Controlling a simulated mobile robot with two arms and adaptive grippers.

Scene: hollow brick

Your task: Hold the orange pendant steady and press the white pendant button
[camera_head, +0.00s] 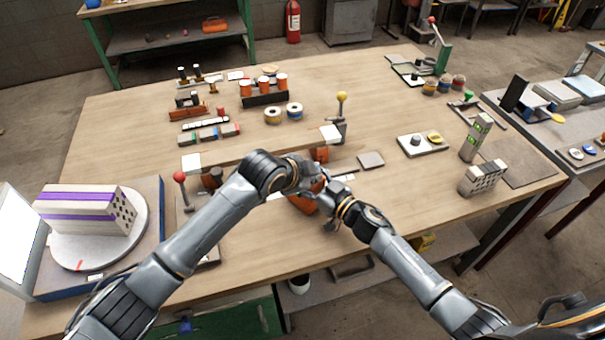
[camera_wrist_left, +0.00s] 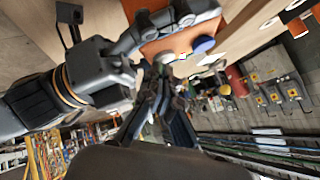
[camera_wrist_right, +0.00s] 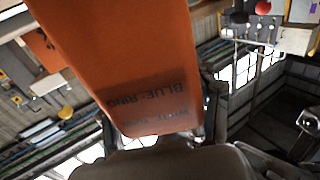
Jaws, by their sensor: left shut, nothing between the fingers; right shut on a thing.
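The orange pendant (camera_head: 302,203) is above the middle of the table, partly hidden by my arms. It fills much of the right wrist view (camera_wrist_right: 125,60), where printed "BLUE-RING" lettering shows near its lower end. My right gripper (camera_head: 325,201) is shut on it. In the left wrist view the pendant (camera_wrist_left: 180,42) carries a blue button (camera_wrist_left: 203,45) and a pale button (camera_wrist_left: 166,58). My left gripper (camera_wrist_left: 163,82) is shut and empty, its fingertips close to the pale button; I cannot tell whether they touch. My left gripper is largely hidden among the arms in the head view.
A turntable (camera_head: 75,250) with a purple-striped block stands at left. A red-knobbed lever (camera_head: 181,178) and a yellow-knobbed lever (camera_head: 341,100) stand near the arms. Spools (camera_head: 273,116) and orange-topped parts are behind.

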